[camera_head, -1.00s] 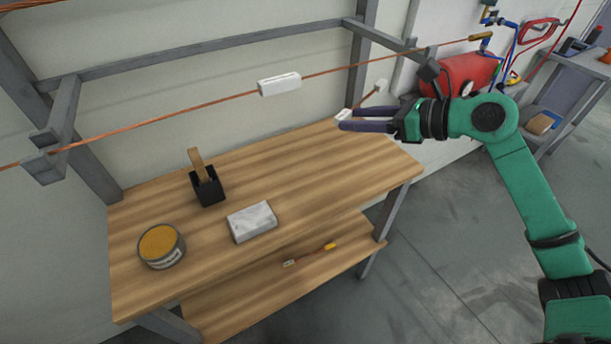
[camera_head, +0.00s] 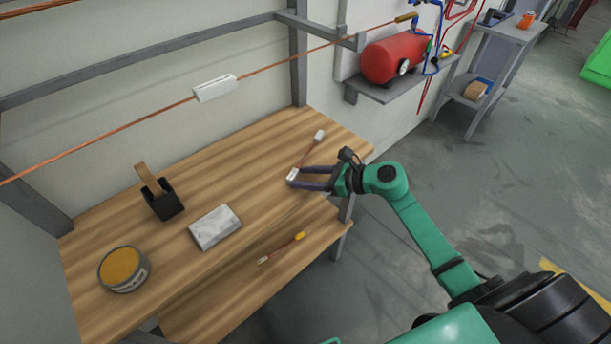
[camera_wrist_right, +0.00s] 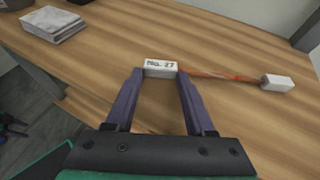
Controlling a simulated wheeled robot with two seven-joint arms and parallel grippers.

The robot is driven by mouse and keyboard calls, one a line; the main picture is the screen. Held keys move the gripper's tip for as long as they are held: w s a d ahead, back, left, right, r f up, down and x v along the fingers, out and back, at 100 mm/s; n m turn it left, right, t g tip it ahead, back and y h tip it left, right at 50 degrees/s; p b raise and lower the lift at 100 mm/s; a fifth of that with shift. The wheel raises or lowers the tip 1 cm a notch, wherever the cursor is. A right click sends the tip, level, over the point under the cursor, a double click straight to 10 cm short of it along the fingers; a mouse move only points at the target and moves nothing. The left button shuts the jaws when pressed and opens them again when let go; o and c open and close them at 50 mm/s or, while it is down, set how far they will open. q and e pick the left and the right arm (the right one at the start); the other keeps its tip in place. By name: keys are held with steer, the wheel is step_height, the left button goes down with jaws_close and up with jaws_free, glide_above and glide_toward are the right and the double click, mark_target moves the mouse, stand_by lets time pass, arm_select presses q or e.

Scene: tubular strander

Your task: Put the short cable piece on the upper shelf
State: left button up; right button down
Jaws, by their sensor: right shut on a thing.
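My right gripper (camera_head: 298,178) is shut on a white end block marked "No. 27" (camera_wrist_right: 160,66) of a short copper cable piece (camera_head: 306,154). The cable runs from this block to a second white block (camera_head: 319,136) at its far end. In the wrist view the copper strand (camera_wrist_right: 215,75) extends to the right of the fingers. The piece is over the right part of the upper wooden shelf (camera_head: 255,165); I cannot tell whether it touches the wood. Another short cable piece (camera_head: 282,248), with a yellow end, lies on the lower shelf (camera_head: 220,295).
A black holder (camera_head: 165,203) with a wooden handle, a grey-white block (camera_head: 214,227) and a tin (camera_head: 123,269) stand on the upper shelf's left half. A copper line with a white box (camera_head: 215,88) runs above. A red tank (camera_head: 393,58) stands beyond at right.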

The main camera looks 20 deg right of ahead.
steer(key=shift+c, duration=1.3)
jaws_free()
